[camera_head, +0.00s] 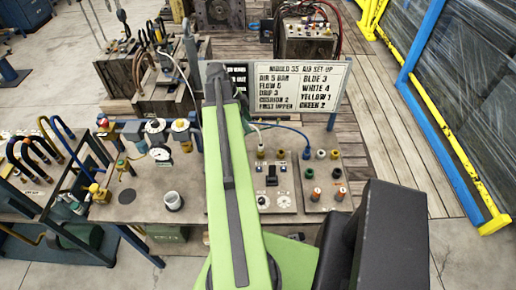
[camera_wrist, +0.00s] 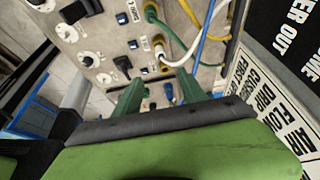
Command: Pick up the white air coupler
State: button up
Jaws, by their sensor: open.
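My gripper (camera_wrist: 161,84) is open in the wrist view, its two green fingers apart with nothing held between them. They point towards a grey panel of fittings. A white hose (camera_wrist: 178,56) runs down to a pale fitting (camera_wrist: 159,48) on that panel, just beyond the fingertips; this looks like the white air coupler, but its outline is small and unclear. A blue fitting (camera_wrist: 168,92) shows between the fingers.
A sign board (camera_head: 300,88) stands behind the bench panel (camera_head: 285,202). Green (camera_wrist: 152,12), yellow (camera_wrist: 190,12) and blue (camera_wrist: 208,18) hoses crowd the white one. A yellow-blue fence is at right.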

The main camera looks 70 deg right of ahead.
aim_at(260, 144)
jog(key=b+x, duration=0.6)
jog(key=x, duration=0.1)
jog(key=b+x, duration=0.3)
jog(key=x, duration=0.1)
jog(key=shift+w+a+f, duration=0.15)
jog(key=shift+w+f, duration=0.05)
jog(key=shift+w, duration=0.15)
jog(key=shift+s+r, duration=0.1)
jog(key=b+x, duration=0.5)
jog(key=shift+w+d+f, duration=0.2)
jog(key=shift+w+f, duration=0.05)
jog(key=shift+f, duration=0.05)
jog(key=shift+r, duration=0.2)
grip_shut()
